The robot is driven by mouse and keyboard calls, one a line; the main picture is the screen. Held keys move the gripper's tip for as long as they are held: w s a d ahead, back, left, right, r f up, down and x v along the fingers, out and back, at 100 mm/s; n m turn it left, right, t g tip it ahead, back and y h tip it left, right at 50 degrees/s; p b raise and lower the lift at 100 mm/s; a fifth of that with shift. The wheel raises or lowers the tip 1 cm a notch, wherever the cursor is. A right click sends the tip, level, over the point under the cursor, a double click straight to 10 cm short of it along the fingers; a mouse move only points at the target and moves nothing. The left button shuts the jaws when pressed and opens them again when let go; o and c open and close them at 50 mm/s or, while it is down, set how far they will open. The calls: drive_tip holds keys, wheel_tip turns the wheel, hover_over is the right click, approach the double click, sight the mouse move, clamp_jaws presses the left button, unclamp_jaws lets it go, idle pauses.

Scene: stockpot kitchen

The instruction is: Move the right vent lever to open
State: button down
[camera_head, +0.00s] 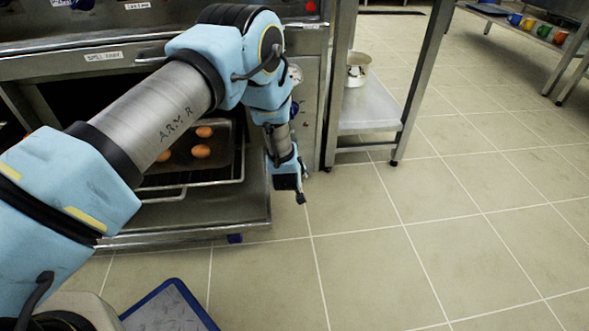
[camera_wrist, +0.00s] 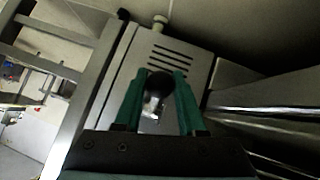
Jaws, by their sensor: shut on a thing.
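The vent lever (camera_wrist: 159,84) has a dark round knob and a shiny metal stem, in the middle of the wrist view. My gripper (camera_wrist: 159,76) has its two green fingers on either side of the knob, shut on it. Behind it is a grey metal panel with several dark vent slots (camera_wrist: 173,58). In the head view my arm's end hangs at the right side of the open oven (camera_head: 256,205); the lever and fingertips cannot be made out there. The lever's exact setting cannot be told.
A steel shelf table (camera_head: 372,112) with a pot (camera_head: 357,68) stands just right of the oven. A blue-rimmed tray (camera_head: 165,308) is at the bottom. The tiled floor to the right is clear.

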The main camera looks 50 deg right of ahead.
drive_tip(key=shift+f, duration=0.2)
idle(0.4)
drive_tip(key=c, duration=0.5)
unclamp_jaws()
drive_tip(key=shift+d, duration=0.1)
drive_tip(key=shift+r, duration=0.1)
drive_tip(key=p+v, duration=0.4)
drive_tip(key=v, duration=0.6)
drive_tip(key=shift+s+a, duration=0.25)
drive_tip(key=shift+a, duration=0.15)
